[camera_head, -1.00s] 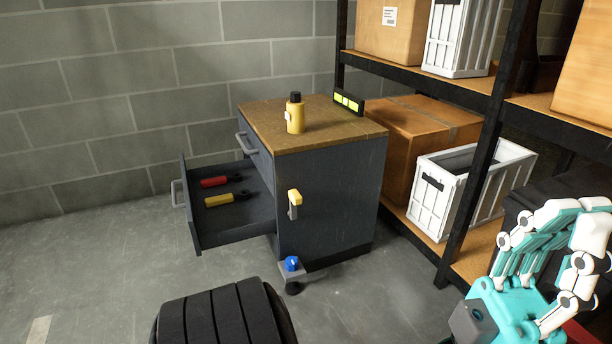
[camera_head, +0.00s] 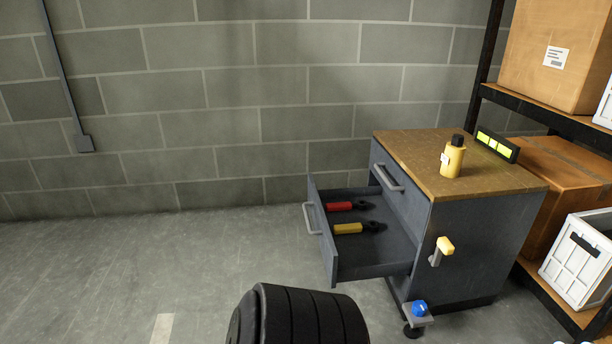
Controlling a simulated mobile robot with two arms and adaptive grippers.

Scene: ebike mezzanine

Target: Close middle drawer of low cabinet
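The low cabinet (camera_head: 468,236) is dark grey with a wooden top and stands right of centre against the block wall. Its middle drawer (camera_head: 373,262) is pulled well out toward the left. A red-handled tool (camera_head: 340,206) and a yellow-handled tool (camera_head: 348,228) lie inside it. The drawer's grey handle (camera_head: 311,219) is on its front, facing left. The drawer above, with its own handle (camera_head: 387,178), looks shut. Neither of my grippers is in view.
A yellow bottle (camera_head: 453,160) and a small display (camera_head: 497,146) stand on the cabinet top. A shelf with cardboard boxes (camera_head: 553,52) and a white crate (camera_head: 581,258) is at the right. The floor (camera_head: 130,270) left of the drawer is clear.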

